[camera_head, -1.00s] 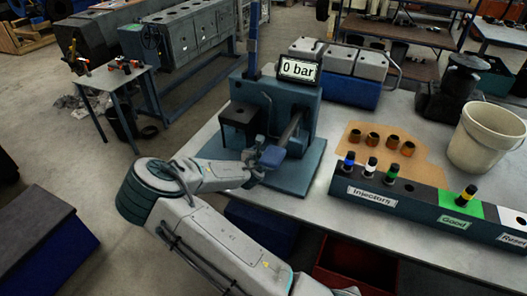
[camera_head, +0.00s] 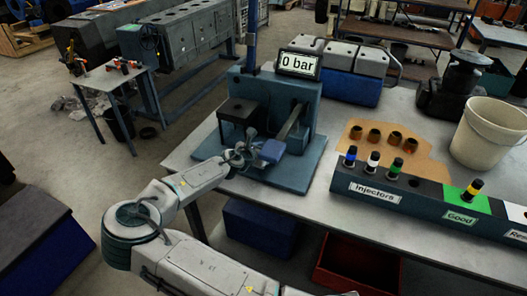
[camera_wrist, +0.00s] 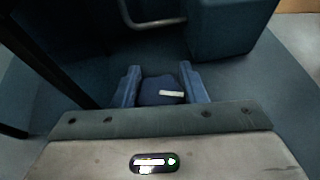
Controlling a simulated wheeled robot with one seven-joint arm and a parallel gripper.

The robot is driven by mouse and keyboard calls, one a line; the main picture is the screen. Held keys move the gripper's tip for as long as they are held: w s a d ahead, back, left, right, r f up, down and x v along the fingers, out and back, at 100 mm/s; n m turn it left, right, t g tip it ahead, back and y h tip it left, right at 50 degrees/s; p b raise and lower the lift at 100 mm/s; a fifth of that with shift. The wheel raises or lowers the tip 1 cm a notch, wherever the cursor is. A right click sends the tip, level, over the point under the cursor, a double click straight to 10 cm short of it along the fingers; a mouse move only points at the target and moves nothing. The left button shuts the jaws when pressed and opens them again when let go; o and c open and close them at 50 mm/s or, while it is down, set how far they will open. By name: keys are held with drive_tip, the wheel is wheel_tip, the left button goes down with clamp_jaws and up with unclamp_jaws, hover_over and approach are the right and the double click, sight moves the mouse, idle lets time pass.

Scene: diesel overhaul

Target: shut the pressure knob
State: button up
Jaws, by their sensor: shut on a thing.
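The pressure knob (camera_wrist: 155,92) is dark blue with a white pointer bar and sits between my two blue fingers in the wrist view. The bar lies nearly crosswise, on the right half of the knob. My gripper (camera_wrist: 160,76) is shut on the knob. In the head view my gripper (camera_head: 244,152) is at the front of the blue-green test stand (camera_head: 290,108), and I cannot make out the knob there. The display (camera_head: 298,65) on top of the stand reads 0 bar.
A lever with a blue grip (camera_head: 270,150) sticks out just right of my gripper. Right on the bench are an injector rack (camera_head: 375,193), several brown cups (camera_head: 377,138) and a white bucket (camera_head: 487,133).

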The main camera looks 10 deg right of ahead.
drive_tip(key=shift+m+h, duration=0.3)
drive_tip(key=o, duration=1)
drive_tip(key=shift+a, duration=0.1)
drive_tip(key=b+v, duration=0.1)
drive_tip(key=v, duration=0.6)
drive_tip(key=b+v, duration=0.1)
drive_tip(key=v, duration=0.5)
drive_tip(key=shift+s+a+r, duration=0.15)
drive_tip(key=shift+a+r, duration=0.1)
drive_tip(key=shift+r, duration=0.1)
